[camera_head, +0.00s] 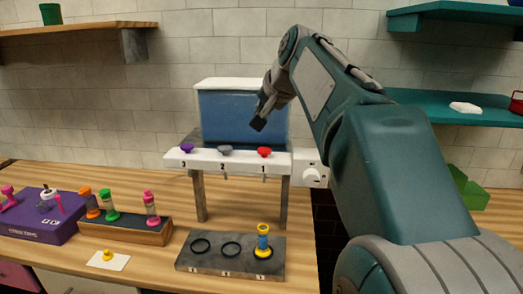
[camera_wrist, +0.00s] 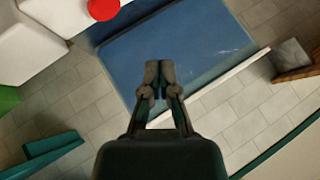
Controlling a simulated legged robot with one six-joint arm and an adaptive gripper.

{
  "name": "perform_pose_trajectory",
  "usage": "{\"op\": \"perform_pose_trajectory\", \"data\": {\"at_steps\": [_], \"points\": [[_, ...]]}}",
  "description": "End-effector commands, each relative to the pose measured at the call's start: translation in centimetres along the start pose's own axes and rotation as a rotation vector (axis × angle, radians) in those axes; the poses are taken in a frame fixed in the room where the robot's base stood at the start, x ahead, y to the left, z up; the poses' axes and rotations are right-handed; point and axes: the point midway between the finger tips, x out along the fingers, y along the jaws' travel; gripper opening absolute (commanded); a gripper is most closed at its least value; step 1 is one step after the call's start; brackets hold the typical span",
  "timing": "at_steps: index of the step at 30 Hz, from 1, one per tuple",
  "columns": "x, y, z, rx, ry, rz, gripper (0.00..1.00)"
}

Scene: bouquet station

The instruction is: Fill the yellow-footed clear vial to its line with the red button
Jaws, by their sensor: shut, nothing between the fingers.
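The clear vial with a yellow foot (camera_head: 263,243) stands upright at the ring by station 1 on the grey base block (camera_head: 215,265). It looks blue inside, but its line is too small to make out. The red button (camera_head: 264,152) sits on the white bar above spout 1, and it also shows at the top of the wrist view (camera_wrist: 103,8). My gripper (camera_head: 259,124) is shut and empty, above and slightly left of the red button, in front of the blue tank (camera_head: 225,112). In the wrist view my gripper (camera_wrist: 159,72) points over the tank.
Purple button (camera_head: 187,148) and grey button (camera_head: 225,150) sit left on the same bar. A white knob (camera_head: 315,177) is at its right end. A wooden rack (camera_head: 125,228) with several coloured vials and a purple box (camera_head: 40,215) stand left. Rings 2 and 3 are empty.

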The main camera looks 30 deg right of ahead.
Motion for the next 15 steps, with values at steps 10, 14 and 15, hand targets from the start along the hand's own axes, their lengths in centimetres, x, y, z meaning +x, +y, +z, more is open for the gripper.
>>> {"op": "perform_pose_trajectory", "data": {"at_steps": [10, 14, 15], "points": [[3.1, 2.5, 2.0, 0.005, -0.002, 0.001, 0.0], [3.8, 2.9, 2.7, 0.004, -0.002, 0.001, 0.0], [3.9, 3.0, 2.8, 0.004, -0.001, 0.0, 0.0]]}}
